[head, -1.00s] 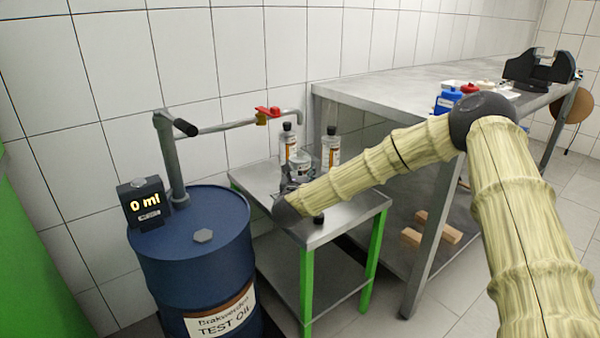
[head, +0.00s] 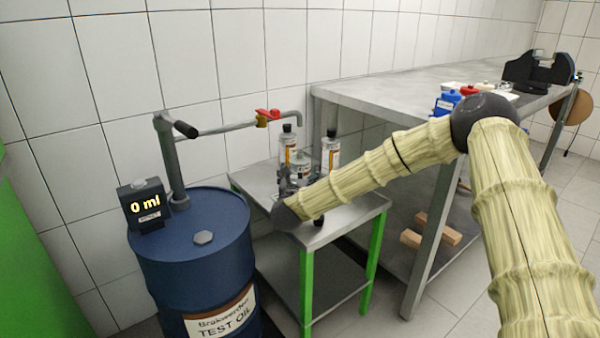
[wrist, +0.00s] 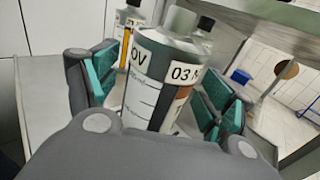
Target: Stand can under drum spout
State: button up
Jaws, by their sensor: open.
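The can (wrist: 165,75), grey with a white label, sits between the fingers of my gripper (wrist: 160,95) in the wrist view. The fingers, with green pads, are spread apart on either side of it. In the head view the can (head: 302,164) stands on the small steel table (head: 345,213), partly hidden by my gripper (head: 299,176); its base cannot be seen. The drum spout (head: 299,118) ends above the can's area; exact alignment cannot be told. The blue drum (head: 190,250) stands left of the table, and its display reads 0 ml.
Two black-capped bottles stand behind the can, one at left (head: 287,143) and one at right (head: 331,150). A long workbench (head: 400,85) with blue and red containers is at right. The small table's front right corner is clear.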

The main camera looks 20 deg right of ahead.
jog(key=p+v, duration=0.1)
jog(key=v, duration=1)
dwell(1.0)
